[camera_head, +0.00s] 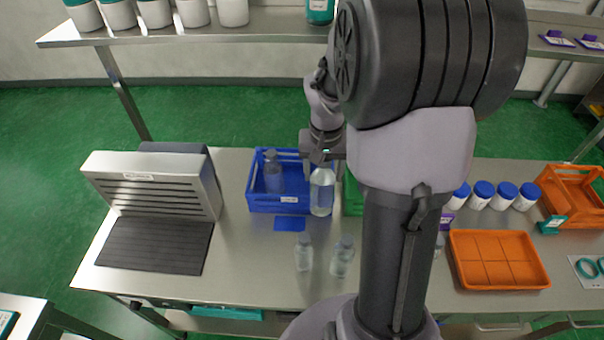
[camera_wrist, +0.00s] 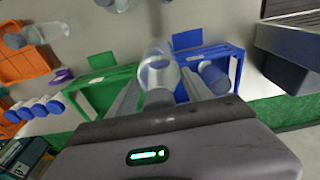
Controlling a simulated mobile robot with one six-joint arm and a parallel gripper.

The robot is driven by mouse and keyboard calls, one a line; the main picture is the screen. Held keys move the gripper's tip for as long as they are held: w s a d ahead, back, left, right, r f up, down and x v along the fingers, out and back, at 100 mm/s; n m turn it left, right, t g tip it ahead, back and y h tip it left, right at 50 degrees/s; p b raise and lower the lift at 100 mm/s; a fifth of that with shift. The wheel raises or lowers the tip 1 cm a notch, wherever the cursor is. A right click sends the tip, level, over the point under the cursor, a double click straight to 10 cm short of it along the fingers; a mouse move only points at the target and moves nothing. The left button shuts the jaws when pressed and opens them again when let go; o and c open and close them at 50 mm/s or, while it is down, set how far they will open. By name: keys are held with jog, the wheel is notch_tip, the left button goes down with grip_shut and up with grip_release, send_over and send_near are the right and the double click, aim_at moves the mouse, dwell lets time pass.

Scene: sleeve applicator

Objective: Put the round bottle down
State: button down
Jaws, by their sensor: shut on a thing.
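My gripper (camera_head: 322,163) is shut on a clear round bottle (camera_head: 321,192), held by its upper part and roughly upright. The bottle is at the right front corner of the blue crate (camera_head: 264,203), in front of the gap between it and the green crate (camera_head: 352,197). In the wrist view the bottle (camera_wrist: 157,72) stands between the two fingers. I cannot tell whether its base touches the table. Another bottle (camera_head: 273,174) stands inside the blue crate at its left. Two clear bottles (camera_head: 304,254) (camera_head: 342,258) stand on the table in front.
A louvred grey machine (camera_head: 150,185) with a dark plate stands at the left. A blue mat (camera_head: 289,224) lies before the blue crate. Blue-capped white jars (camera_head: 503,195), an orange tray (camera_head: 500,283) and an orange crate (camera_head: 572,175) are at the right. My arm hides the middle right.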

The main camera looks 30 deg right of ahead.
jog(key=w+d, duration=0.5)
jog(key=w, duration=0.8)
notch_tip(320, 180, down, 12)
jog(key=b, duration=0.2)
jog(key=shift+f, duration=0.15)
jog(key=shift+c, duration=2.2)
grip_release()
